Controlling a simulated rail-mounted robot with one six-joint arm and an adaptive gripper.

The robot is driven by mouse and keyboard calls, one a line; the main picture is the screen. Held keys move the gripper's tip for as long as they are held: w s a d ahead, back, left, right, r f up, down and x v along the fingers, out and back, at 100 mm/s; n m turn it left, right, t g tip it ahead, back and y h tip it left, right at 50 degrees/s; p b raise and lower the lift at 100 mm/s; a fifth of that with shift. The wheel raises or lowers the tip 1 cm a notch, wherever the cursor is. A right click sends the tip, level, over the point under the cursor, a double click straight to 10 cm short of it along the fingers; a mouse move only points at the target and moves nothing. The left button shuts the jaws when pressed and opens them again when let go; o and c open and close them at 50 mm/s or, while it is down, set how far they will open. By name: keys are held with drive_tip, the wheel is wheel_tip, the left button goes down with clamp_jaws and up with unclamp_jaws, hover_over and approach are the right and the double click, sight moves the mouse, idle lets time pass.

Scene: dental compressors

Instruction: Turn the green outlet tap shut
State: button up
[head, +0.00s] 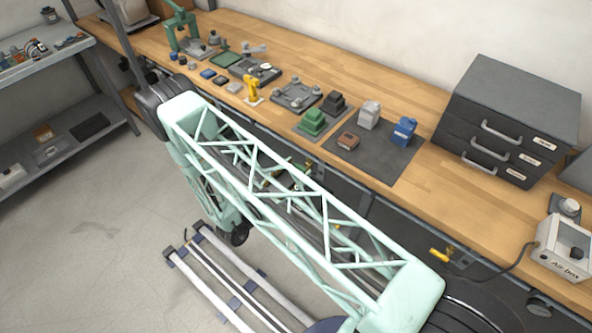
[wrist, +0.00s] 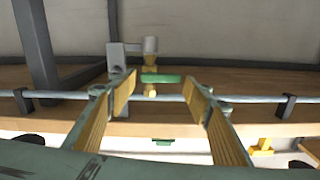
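The green outlet tap (wrist: 160,79) shows in the wrist view as a green bar handle on a brass body (wrist: 150,90). The handle lies crosswise in the picture, roughly in line with the grey pipe behind it. My gripper (wrist: 161,84) is open, with one yellow-padded finger left of the handle and one right of it. Gaps show on both sides, so neither finger appears to touch it. In the head view, my arm's lattice link covers much of the bench front, and I cannot clearly make out the gripper there.
The grey pipe (wrist: 240,99) runs along the wooden bench edge, held by dark clips (wrist: 286,105). A grey bracket (wrist: 116,58) stands close left of the tap. A yellow tap (head: 440,255) sits on the bench front at right. The floor (head: 90,250) at left is clear.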

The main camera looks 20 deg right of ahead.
drive_tip(key=c, duration=0.6)
drive_tip(key=shift+f+n+b, duration=0.15)
drive_tip(key=shift+n+b, duration=0.2)
drive_tip(key=shift+n, duration=0.45)
drive_tip(key=o, duration=0.8)
drive_tip(key=shift+a, duration=0.1)
drive_tip(key=shift+v, duration=5.85)
drive_tip(key=shift+w, duration=0.1)
